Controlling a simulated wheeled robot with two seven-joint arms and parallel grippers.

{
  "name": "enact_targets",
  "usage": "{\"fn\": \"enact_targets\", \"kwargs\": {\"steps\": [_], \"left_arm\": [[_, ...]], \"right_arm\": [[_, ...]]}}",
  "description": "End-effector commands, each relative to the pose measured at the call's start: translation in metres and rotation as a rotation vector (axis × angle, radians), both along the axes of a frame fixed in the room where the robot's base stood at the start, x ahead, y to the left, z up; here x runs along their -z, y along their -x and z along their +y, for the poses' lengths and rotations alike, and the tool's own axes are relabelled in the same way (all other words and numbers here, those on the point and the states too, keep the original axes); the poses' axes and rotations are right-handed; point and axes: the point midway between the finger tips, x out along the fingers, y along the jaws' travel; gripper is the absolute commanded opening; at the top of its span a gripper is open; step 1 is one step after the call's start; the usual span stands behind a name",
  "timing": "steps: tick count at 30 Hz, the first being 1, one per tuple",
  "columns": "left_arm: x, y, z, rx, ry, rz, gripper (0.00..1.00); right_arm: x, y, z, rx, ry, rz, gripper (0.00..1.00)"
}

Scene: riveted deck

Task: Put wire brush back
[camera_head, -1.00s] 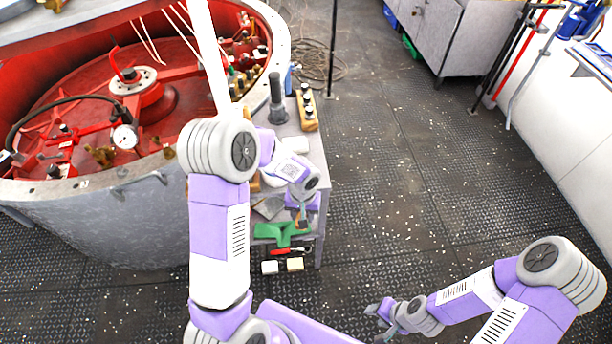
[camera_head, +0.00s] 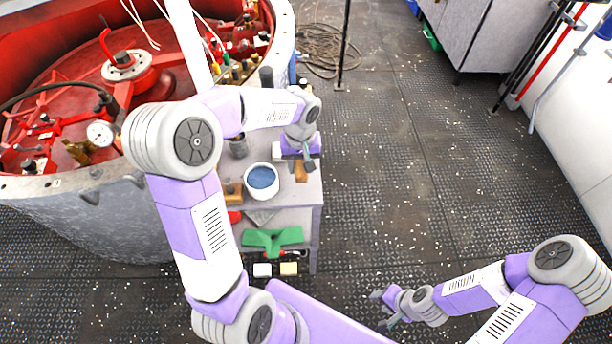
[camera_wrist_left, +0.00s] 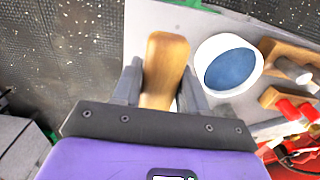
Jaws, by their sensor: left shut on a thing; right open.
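My left gripper (camera_head: 307,162) is over the right side of the grey cart top and is shut on the wire brush (camera_head: 300,173). In the left wrist view the brush shows as a rounded wooden handle (camera_wrist_left: 166,60) between the two fingers (camera_wrist_left: 160,92). Its bristles cannot be seen. A white bowl with a blue inside (camera_head: 262,181) stands on the cart top (camera_head: 290,212), left of the brush and apart from it. My right gripper (camera_head: 388,306) is open and empty, low over the floor at the right.
Wooden blocks (camera_wrist_left: 292,55) and a red item (camera_wrist_left: 300,110) lie beyond the bowl. A green piece (camera_head: 272,239) is at the cart's front. A red-lined round tank (camera_head: 70,190) stands close at the left. The floor (camera_head: 400,180) right of the cart is clear.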

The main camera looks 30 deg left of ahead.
Motion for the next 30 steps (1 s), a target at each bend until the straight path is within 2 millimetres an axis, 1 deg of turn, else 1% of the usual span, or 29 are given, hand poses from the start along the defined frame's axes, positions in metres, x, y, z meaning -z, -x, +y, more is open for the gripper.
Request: {"fn": "enact_targets", "kwargs": {"steps": [1,3,8,10,15,17,19,25,29,30], "left_arm": [[0.012,0.000,0.000,0.000,0.000,0.001,0.14],[0.022,0.000,0.000,-0.001,0.000,0.002,0.14],[0.033,0.000,0.000,-0.001,0.000,0.000,0.14],[0.040,0.000,0.000,0.000,0.000,0.000,0.14],[0.070,0.001,0.000,0.000,0.000,0.004,0.14],[0.077,0.001,0.000,0.000,0.000,0.001,0.14],[0.080,0.000,0.000,0.000,0.000,0.000,0.14],[0.079,0.000,0.000,0.000,0.000,-0.002,0.14],[0.083,0.000,0.000,0.000,0.000,-0.002,0.14],[0.082,0.000,0.000,-0.001,0.000,-0.001,0.47]], "right_arm": [[0.005,0.000,0.000,0.001,0.000,0.001,0.43],[0.007,0.001,0.000,0.001,0.000,0.001,0.43],[0.010,0.001,0.000,0.001,0.000,0.001,0.43],[0.012,0.001,0.000,0.001,0.000,0.001,0.43],[0.020,0.000,0.000,0.001,0.000,0.001,0.43],[0.022,0.000,0.000,0.001,0.000,0.001,0.43],[0.023,0.000,0.000,0.001,0.000,0.001,0.43],[0.022,0.000,0.000,0.000,0.000,0.001,0.43],[0.025,0.000,0.000,0.000,0.000,0.000,0.43],[0.025,0.000,0.000,0.000,0.000,0.001,0.43]]}}
